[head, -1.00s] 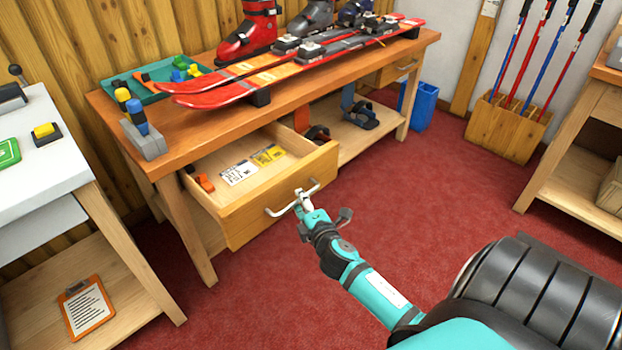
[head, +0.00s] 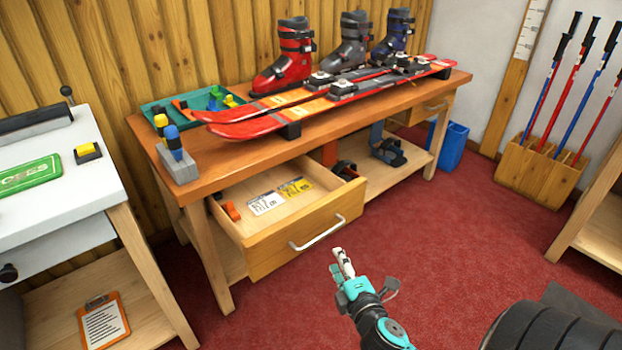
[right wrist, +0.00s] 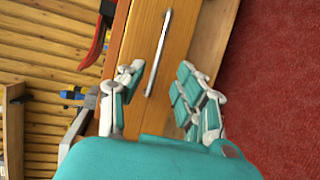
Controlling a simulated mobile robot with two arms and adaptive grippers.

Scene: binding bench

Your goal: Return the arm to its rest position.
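My right gripper (head: 350,270) is in front of the pulled-out wooden drawer (head: 275,258). In the right wrist view its fingers (right wrist: 160,88) are spread apart with nothing between them. The drawer's metal bar handle (head: 318,234) is a short way beyond the fingertips and clear of them; it also shows in the right wrist view (right wrist: 160,50). The drawer stands open and holds a white card (head: 266,204), a yellow card (head: 294,188) and an orange item (head: 231,211). My left gripper is not in view.
The bench (head: 215,180) carries red skis (head: 250,128), several ski boots (head: 290,60) and a green tray (head: 160,107). A white-topped table (head: 60,190) stands at the left. A pole rack (head: 540,170) stands at the back right. Red carpet (head: 440,250) is clear in front.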

